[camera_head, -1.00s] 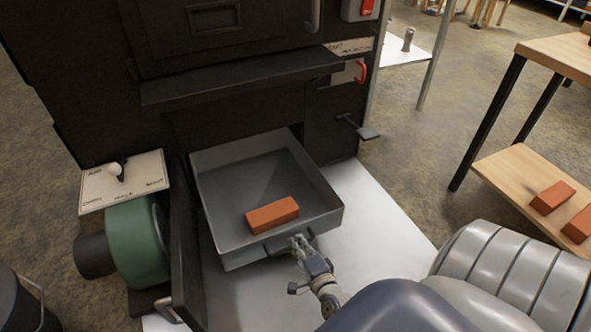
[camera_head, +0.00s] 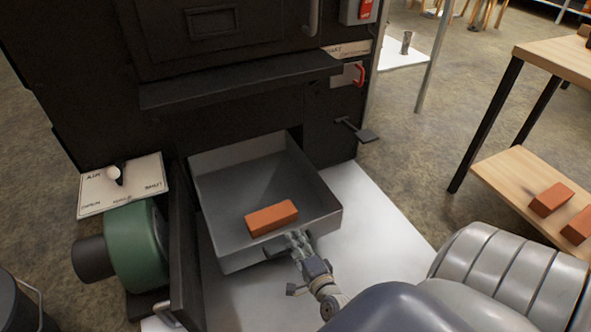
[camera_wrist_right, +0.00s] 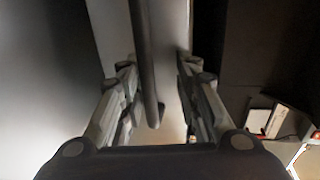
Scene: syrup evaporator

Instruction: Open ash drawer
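The ash drawer (camera_head: 318,222) is a grey metal tray pulled well out of the dark evaporator's base. An orange brick (camera_head: 271,218) lies inside it near the front. The drawer's dark bar handle (camera_head: 275,254) is on its front wall, partly covered by my right gripper (camera_head: 294,243). In the right wrist view, the handle (camera_wrist_right: 146,60) lies between the two fingers of my right gripper (camera_wrist_right: 157,95), with gaps on both sides. That gripper is open around the handle and not clamped on it. My left gripper is not in view.
A dark hinged door (camera_head: 184,250) stands open at the drawer's left. A green blower housing (camera_head: 137,245) and a lever plate (camera_head: 100,198) are further left. A wooden shelf (camera_head: 505,180) with bricks is at right. White floor plate (camera_head: 375,230) lies clear right of the drawer.

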